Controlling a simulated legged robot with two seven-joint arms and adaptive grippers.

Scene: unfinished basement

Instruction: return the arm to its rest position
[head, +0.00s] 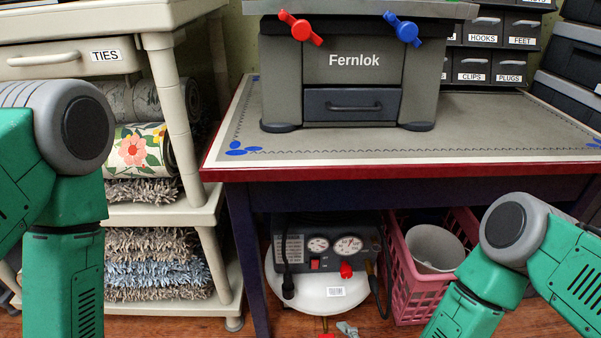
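My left arm (62,280) is green with a grey joint and comes in from the left. Its lower link points straight down and leaves the picture at the bottom. My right arm (570,275) comes in from the right, and its lower link slants down and to the left out of the picture. Neither gripper shows, so I cannot see whether they are open or hold anything. Both visible arms are in front of the furniture, the left before the shelf unit and the right before the pink crate.
A red-edged table (400,160) bears a grey Fernlok unit (420,80) and several small labelled drawers (485,60). Below are a compressor (325,260) and a pink crate (402,275) holding a white bucket (433,245). A cream shelf unit (180,120) with rolled rugs stands left.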

